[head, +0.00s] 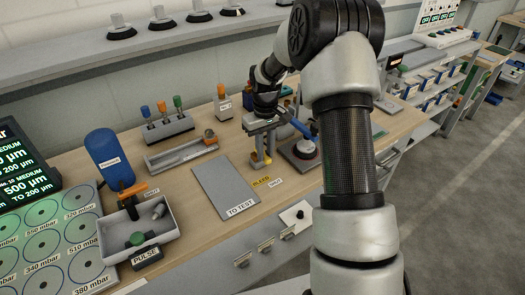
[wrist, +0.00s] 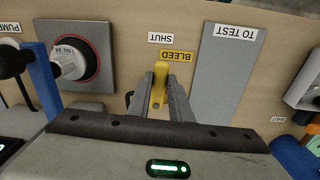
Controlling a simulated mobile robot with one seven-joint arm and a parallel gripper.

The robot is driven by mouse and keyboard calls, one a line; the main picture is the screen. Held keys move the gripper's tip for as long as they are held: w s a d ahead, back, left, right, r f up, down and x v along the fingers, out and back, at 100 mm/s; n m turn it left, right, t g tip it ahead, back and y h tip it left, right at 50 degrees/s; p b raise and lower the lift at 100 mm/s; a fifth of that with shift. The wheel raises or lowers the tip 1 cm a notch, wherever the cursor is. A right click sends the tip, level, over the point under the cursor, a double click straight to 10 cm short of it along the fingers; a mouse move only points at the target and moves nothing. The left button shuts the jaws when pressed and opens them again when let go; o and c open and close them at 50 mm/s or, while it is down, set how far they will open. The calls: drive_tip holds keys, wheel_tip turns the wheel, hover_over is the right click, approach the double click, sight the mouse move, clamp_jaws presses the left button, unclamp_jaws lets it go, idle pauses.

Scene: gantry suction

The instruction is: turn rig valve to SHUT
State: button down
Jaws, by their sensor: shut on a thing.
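The rig valve's yellow handle (wrist: 160,76) stands between my fingers in the wrist view, beside the yellow BLEED label (wrist: 176,57) and the white SHUT label (wrist: 167,39). My gripper (wrist: 160,92) is shut on this handle, one finger on each side. In the head view my gripper (head: 261,160) is low over the bench, and the yellow handle shows only in part. The BLEED label (head: 261,182) and SHUT label (head: 275,183) lie just in front of it. The valve's body is mostly hidden by my fingers.
A round white fitting (head: 305,147) on a grey plate and a blue lever (head: 301,129) are close on the right. The grey TO TEST plate (head: 225,185) lies flat on the left.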

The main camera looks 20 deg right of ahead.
sight(266, 154)
drive_tip(key=shift+w+d+n, duration=0.15)
drive_tip(key=shift+d+n, duration=0.05)
drive_tip(key=shift+n, duration=0.3)
drive_tip(key=c, duration=1.6)
unclamp_jaws()
drive_tip(key=shift+r, duration=0.1)
wheel_tip(266, 154, up, 17)
drive_tip(key=shift+r+p, duration=0.15)
drive_tip(key=shift+p, duration=0.15)
